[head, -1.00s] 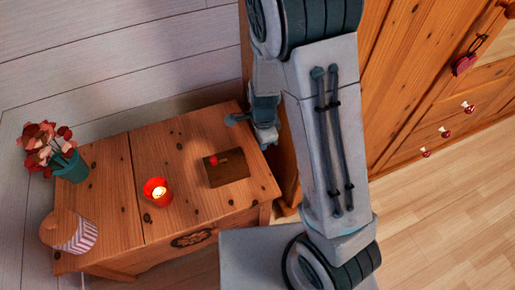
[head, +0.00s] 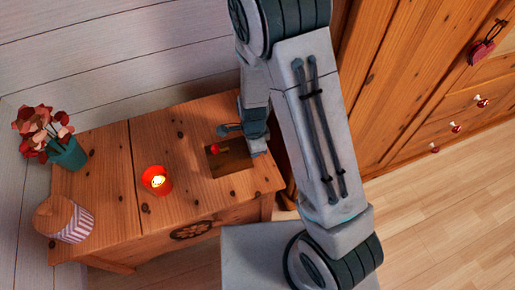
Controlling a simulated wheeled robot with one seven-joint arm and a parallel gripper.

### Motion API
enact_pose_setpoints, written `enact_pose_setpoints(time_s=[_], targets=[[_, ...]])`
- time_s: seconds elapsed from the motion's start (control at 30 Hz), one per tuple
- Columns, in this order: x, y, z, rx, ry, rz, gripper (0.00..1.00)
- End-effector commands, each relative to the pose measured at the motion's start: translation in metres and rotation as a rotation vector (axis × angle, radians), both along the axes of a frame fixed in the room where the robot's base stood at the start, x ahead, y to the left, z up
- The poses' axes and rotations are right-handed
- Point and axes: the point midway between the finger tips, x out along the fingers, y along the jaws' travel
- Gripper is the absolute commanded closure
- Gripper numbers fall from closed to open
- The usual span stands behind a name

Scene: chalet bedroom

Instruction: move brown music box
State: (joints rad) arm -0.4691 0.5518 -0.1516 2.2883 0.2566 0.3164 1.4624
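The brown music box (head: 232,163) is a small, dark brown, square box with a red knob on top. It sits on the right part of the wooden chest (head: 190,198) in the head view. My gripper (head: 243,140) is at the far right side of the box, with one finger by its back edge and the other by its right side. The fingers look spread apart. They overlap the box's far edge in the picture, and I cannot tell whether they touch it. My arm comes in from above right.
A lit red candle (head: 157,181) stands left of the box on the chest. A teal pot of red flowers (head: 67,153) and a striped jar with a wooden lid (head: 72,222) stand at the left. A wooden wardrobe (head: 400,90) rises close on the right.

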Motion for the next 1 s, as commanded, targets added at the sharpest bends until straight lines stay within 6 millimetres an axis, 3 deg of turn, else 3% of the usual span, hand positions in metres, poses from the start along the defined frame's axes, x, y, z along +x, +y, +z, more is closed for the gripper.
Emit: enact_pose_setpoints(time_s=[0.2, 0.43, 0.73, 0.87, 1.0], targets=[[0.000, 0.001, 0.001, 0.000, 0.000, 0.001, 1.00], [-0.004, 0.017, 0.002, 0.000, 0.001, 0.003, 1.00], [-0.003, 0.017, 0.000, 0.000, 0.000, 0.001, 1.00], [-0.003, 0.012, 0.000, 0.000, 0.000, -0.001, 1.00], [0.000, -0.006, -0.001, 0.000, -0.001, -0.003, 1.00]])
